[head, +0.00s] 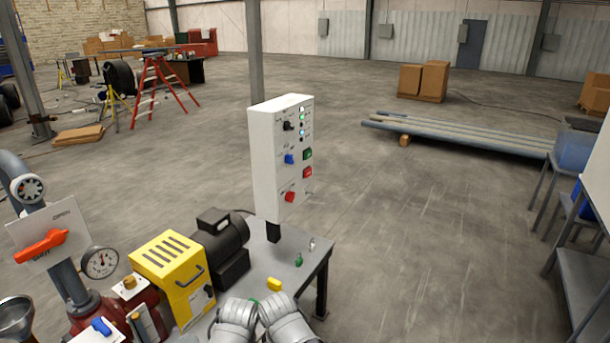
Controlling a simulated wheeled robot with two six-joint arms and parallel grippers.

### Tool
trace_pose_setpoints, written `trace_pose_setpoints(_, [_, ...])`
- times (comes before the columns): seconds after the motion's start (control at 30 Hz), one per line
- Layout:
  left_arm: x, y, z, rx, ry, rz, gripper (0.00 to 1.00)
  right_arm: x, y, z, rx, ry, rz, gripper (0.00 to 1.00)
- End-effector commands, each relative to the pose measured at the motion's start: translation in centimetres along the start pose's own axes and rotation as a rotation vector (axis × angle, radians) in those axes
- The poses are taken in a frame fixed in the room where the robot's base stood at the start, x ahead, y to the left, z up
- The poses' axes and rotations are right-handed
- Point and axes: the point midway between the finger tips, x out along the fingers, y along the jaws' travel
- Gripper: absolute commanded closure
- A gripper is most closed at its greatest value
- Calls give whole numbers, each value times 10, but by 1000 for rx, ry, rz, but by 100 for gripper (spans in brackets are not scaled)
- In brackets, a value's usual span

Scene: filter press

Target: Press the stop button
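The white control box (280,158) stands upright on a post at the back of a grey metal table. Its front face is turned to the right. A red push button (307,172) sits on the right side of that face, just below a green push button (308,154). The labels are too small to read, so I take the red one as the stop button by colour only. A red knob (290,197) is lower down and a blue knob (290,158) is mid-face. Neither of my grippers shows in the head view, and nothing touches the box.
The table (310,262) holds a yellow-cased unit (172,270), a dark motor (222,245) and small loose parts. Grey rounded shapes (285,320) fill its front edge. A valve with an orange handle (42,244) and a gauge (100,262) stand left.

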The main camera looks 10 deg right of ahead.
Motion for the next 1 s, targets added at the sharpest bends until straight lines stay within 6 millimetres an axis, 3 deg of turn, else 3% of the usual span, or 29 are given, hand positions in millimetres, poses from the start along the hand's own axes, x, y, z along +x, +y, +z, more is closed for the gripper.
trace_pose_setpoints(0.47, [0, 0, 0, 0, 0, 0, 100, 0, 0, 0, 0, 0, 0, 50])
trace_pose_setpoints(0.9, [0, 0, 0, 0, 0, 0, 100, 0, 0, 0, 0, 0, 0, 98])
trace_pose_setpoints(1.0, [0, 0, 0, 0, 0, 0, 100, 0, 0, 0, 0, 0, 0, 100])
